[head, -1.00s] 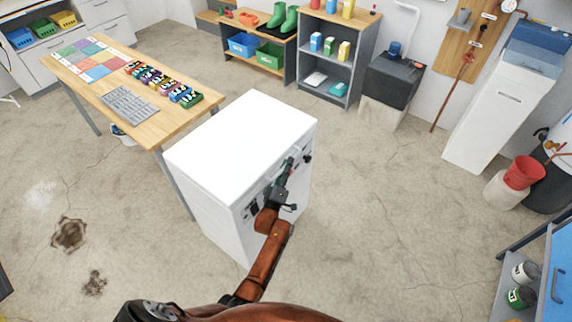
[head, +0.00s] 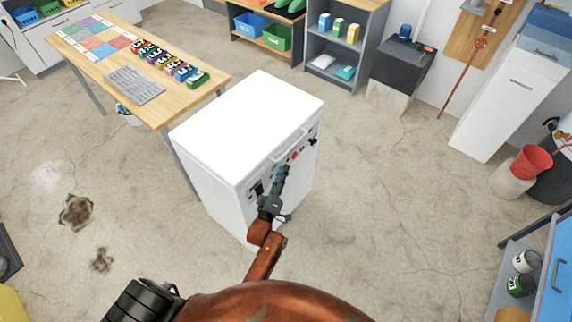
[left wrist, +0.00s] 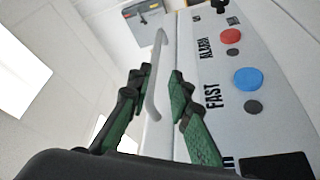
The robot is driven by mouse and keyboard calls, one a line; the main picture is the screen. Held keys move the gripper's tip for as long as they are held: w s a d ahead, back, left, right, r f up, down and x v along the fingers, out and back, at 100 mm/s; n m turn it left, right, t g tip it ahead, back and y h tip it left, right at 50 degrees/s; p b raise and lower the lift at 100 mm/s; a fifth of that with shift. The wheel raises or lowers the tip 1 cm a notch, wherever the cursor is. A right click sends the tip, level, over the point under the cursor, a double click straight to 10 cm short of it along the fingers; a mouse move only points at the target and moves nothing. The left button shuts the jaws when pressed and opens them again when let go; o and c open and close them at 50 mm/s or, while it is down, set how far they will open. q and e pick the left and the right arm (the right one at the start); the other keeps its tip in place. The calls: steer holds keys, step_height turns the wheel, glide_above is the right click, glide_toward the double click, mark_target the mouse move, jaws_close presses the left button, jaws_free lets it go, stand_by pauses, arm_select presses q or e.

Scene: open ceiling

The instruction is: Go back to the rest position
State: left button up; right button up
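A white chest freezer (head: 245,125) stands in the middle of the head view with its lid down. Its handle (head: 287,149) is at the lid's front edge. My left gripper (head: 284,170) is in front of the freezer's control panel, below the handle. In the left wrist view the left gripper's green-padded fingers (left wrist: 160,72) are apart, with nothing held. The handle (left wrist: 154,80) shows in the gap between them, apparently beyond the tips. The panel beside it has a red alarm light (left wrist: 230,36) and a blue fast button (left wrist: 248,79). My right gripper is not in view.
A wooden table (head: 185,88) with a coloured mat and several small cases stands left of the freezer. Grey shelves (head: 344,45) and a dark box (head: 402,75) line the back. A blue workbench (head: 556,275) is at right.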

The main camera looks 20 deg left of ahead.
arm_select(q)
steer(key=shift+s, duration=0.15)
stand_by(0.4)
